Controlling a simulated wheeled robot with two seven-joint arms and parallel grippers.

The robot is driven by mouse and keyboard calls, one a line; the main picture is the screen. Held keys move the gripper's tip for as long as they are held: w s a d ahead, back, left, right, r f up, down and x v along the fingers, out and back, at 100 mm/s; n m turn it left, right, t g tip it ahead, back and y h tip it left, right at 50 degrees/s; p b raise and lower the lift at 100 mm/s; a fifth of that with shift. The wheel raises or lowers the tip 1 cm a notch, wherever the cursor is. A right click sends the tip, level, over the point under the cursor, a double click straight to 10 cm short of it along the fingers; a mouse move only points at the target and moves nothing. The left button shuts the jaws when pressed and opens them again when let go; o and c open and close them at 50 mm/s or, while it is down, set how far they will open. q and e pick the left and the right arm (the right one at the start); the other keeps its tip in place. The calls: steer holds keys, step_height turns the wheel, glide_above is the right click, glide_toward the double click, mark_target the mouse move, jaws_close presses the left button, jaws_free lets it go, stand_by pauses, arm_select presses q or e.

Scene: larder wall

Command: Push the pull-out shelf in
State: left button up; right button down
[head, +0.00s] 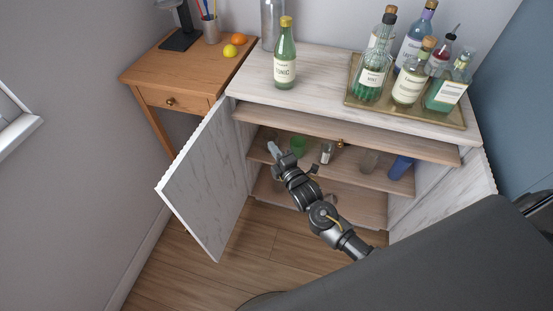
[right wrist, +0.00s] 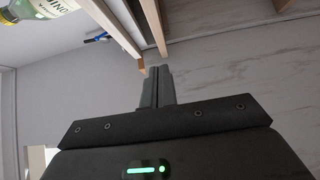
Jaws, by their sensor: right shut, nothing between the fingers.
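The pull-out shelf (head: 300,127) is a pale wooden board just under the marbled top of the cabinet. It sticks out past the top's front edge. A small brass knob (head: 340,143) shows at its front. My right gripper (head: 272,147) is shut and empty, in front of the cabinet's left part, just below the shelf's front edge. In the right wrist view its closed fingers (right wrist: 157,86) point up toward a wooden edge (right wrist: 118,28); whether they touch it I cannot tell. My left gripper is in neither view.
The left cabinet door (head: 207,180) stands open beside my right gripper; the right door (head: 445,205) is open too. Glasses, including a blue one (head: 400,168), stand on the shelf below. A green bottle (head: 285,55) and a brass tray (head: 440,118) of bottles stand on top.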

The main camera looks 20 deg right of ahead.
mark_target(266, 124)
steer(key=w+b, duration=0.1)
steer(key=w, duration=0.1)
steer(key=w+d+b, duration=0.1)
steer(key=w, duration=0.2)
steer(key=w+b, duration=0.2)
steer(key=shift+w+d, duration=0.15)
steer(key=shift+d, duration=0.15)
steer(key=shift+w+d, duration=0.1)
steer(key=shift+w, duration=0.15)
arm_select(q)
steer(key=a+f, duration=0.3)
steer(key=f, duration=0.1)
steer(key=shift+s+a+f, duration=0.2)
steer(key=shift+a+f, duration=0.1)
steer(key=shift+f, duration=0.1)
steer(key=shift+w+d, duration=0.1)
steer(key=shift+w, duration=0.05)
